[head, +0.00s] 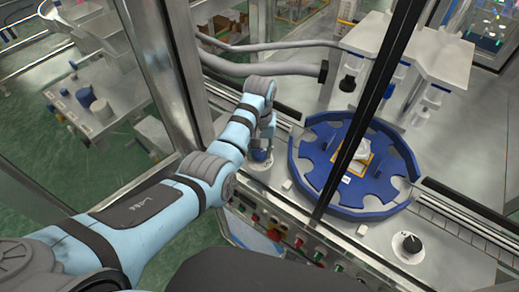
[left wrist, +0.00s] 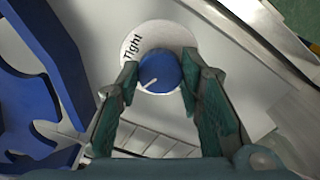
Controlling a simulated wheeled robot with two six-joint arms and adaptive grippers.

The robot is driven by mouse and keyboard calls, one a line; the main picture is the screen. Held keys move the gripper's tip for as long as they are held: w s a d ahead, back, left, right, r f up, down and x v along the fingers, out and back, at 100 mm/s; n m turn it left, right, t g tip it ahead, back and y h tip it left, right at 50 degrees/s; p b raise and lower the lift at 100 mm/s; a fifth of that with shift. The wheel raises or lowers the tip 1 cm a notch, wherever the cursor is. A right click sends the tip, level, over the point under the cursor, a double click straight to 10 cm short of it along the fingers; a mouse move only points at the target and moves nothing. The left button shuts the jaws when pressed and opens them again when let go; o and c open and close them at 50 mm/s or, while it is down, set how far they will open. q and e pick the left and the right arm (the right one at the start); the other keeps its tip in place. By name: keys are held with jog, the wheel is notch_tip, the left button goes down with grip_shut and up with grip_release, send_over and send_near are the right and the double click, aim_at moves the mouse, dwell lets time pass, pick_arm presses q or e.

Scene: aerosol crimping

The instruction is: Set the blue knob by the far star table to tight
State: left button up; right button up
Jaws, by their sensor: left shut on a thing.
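The blue knob (left wrist: 161,70) sits on a pale round dial plate on the machine deck. It also shows in the head view (head: 260,156), beside the blue star table (head: 384,203). The word "Tight" is printed on the plate at the knob's upper left. The knob's white pointer line points to the lower left, below that word. My left gripper (left wrist: 160,78) is shut on the knob, one finger on each side; in the head view it (head: 264,146) reaches down onto it. My right gripper is not in view.
A black knob (head: 408,244) on a white dial is at the lower right of the head view. A metal frame post (head: 362,120) crosses in front of the star table. A row of panel buttons (head: 298,242) lies along the machine's front edge.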

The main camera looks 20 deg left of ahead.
aim_at(261, 153)
pick_arm(q)
jog(key=m, duration=0.4)
jog(key=shift+m, duration=0.3)
dwell(0.3)
jog(key=o, duration=0.9)
jog(key=shift+o, duration=1.3)
jog(key=shift+w+d+f, duration=0.1)
notch_tip(261, 153, up, 8)
jog(key=shift+f, duration=0.2)
jog(key=shift+d+f, duration=0.1)
jog(key=shift+f, duration=0.05)
